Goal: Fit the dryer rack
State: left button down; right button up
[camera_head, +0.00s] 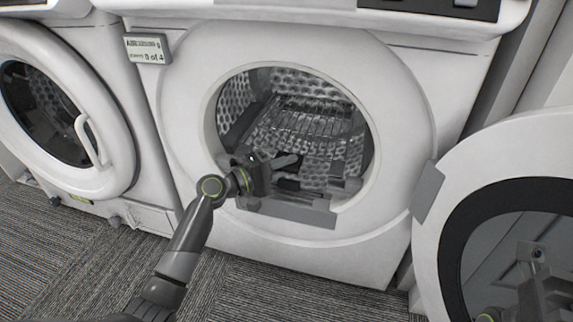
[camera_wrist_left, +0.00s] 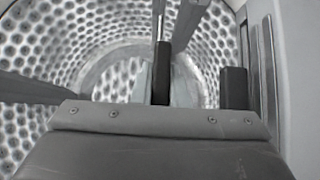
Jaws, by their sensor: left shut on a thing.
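The dryer (camera_head: 330,245) stands in the middle of the head view with its round opening uncovered. A slatted grey shape, apparently the rack (camera_head: 312,124), shows inside its perforated drum (camera_head: 285,82). My left gripper (camera_head: 285,166) reaches into the lower part of the opening. In the left wrist view its dark fingers (camera_wrist_left: 196,80) stand before the drum wall, with grey bars around them. It is shut on what looks like part of the rack, though the contact is hard to see.
The dryer's open door (camera_head: 440,157) swings out at the right. A second machine with a closed round door (camera_head: 118,150) stands at the left. A small sign (camera_head: 147,48) is fixed between them. Patterned carpet (camera_head: 60,255) lies clear in front.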

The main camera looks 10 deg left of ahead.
pick_arm(q)
jog(key=shift+f+b, duration=0.85)
jog(key=shift+f, duration=0.15)
jog(key=c, duration=1.4)
grip_release()
jog(key=shift+o, duration=0.3)
jog(key=shift+f, duration=0.15)
jog(key=shift+a, duration=0.1)
jog(key=shift+s+a, duration=0.3)
jog(key=p+v, duration=0.3)
jog(key=v, duration=1.3)
jog(key=shift+s+p, duration=0.2)
jog(key=shift+p, duration=0.15)
